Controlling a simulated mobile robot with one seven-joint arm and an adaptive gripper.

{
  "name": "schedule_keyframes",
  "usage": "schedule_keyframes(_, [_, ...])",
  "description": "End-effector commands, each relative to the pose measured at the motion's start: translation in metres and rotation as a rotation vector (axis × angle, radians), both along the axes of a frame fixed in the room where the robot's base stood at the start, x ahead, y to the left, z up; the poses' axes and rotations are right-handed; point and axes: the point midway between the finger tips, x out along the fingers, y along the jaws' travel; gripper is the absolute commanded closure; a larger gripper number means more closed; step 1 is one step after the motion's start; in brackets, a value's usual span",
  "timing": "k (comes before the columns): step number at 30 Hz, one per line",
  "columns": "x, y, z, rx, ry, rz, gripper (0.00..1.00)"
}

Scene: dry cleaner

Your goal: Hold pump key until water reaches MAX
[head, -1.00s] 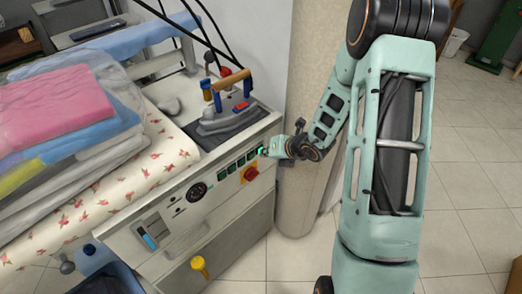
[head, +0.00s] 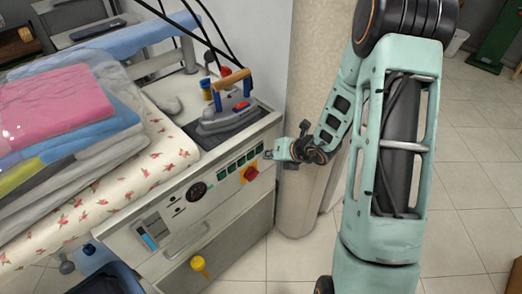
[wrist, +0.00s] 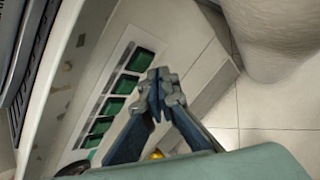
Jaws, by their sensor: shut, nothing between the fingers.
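The control panel on the machine's front has a row of several dark green keys; the end key (head: 259,148) is nearest my gripper. In the wrist view that end key (wrist: 140,60) lies just left of the fingertips. My gripper (head: 269,153) is shut and empty, its tips in front of the panel's right end; they also show in the wrist view (wrist: 161,78). The tips look slightly off the key, but contact is hard to judge. The water gauge (head: 150,231) at the panel's left shows blue in its lower part. Its MAX mark is too small to read.
A red knob on a yellow plate (head: 250,174) sits below the keys. An iron (head: 228,112) rests on top of the machine. Folded laundry (head: 55,110) lies at left. A round column (head: 312,130) stands close behind my gripper. Floor at right is open.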

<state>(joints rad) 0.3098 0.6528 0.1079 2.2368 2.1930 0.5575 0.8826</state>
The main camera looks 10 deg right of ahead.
Motion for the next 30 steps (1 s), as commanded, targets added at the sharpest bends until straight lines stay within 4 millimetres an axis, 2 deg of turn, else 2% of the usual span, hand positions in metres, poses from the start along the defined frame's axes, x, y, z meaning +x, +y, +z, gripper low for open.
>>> schedule_keyframes(9, [-0.002,-0.002,0.0,0.0,0.001,-0.001,1.0])
schedule_keyframes(22, [-0.035,-0.025,0.0,0.0,0.001,-0.001,1.0])
schedule_keyframes(30, [-0.041,-0.03,0.0,0.001,0.0,-0.001,1.0])
